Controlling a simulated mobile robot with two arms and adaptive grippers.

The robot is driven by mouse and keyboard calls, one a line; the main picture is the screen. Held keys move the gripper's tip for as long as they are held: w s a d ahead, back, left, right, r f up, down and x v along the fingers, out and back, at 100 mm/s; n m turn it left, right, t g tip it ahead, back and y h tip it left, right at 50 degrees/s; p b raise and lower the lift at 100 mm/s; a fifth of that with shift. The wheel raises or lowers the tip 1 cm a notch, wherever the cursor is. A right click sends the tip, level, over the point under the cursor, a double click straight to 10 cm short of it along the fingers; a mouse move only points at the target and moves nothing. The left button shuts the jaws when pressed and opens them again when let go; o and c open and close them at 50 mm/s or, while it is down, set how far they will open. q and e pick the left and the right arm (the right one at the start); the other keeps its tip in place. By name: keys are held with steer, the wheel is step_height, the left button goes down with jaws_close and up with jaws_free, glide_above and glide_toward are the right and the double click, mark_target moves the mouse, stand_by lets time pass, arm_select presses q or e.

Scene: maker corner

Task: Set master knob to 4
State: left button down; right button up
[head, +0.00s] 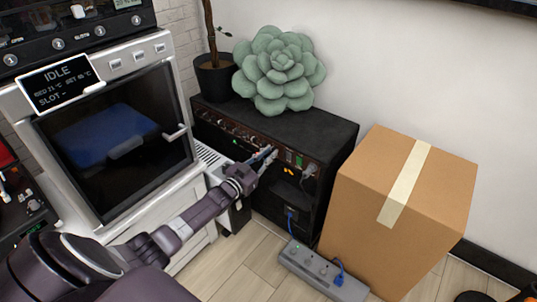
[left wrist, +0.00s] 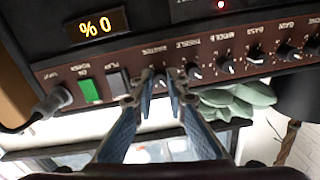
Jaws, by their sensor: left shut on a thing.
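The black amplifier (head: 332,143) stands against the wall with a brown control panel (left wrist: 235,62) on its front. In the left wrist view the panel is upside down, with labelled knobs in a row. The master knob (left wrist: 160,80) sits between the two fingers of my left gripper (left wrist: 159,88), which is shut on it. In the head view this gripper (head: 268,156) reaches the panel from the left and hides the knob. The treble knob (left wrist: 194,72) is just beside the fingers. My right gripper is not in view.
A green power switch (left wrist: 89,90) and a plugged cable (left wrist: 48,107) are near the gripper. A cardboard box (head: 400,215) stands right of the amplifier, a power strip (head: 322,270) lies on the floor before it. A succulent (head: 279,70) sits on top. An oven (head: 118,140) is left.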

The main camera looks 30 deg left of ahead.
arm_select(q)
steer(key=shift+f, duration=0.1)
steer(key=c, duration=2.2)
jaws_free()
steer(key=shift+s, duration=0.15)
steer(key=s, duration=1.1)
steer(key=shift+s+a, duration=0.35)
steer(key=shift+s, duration=0.05)
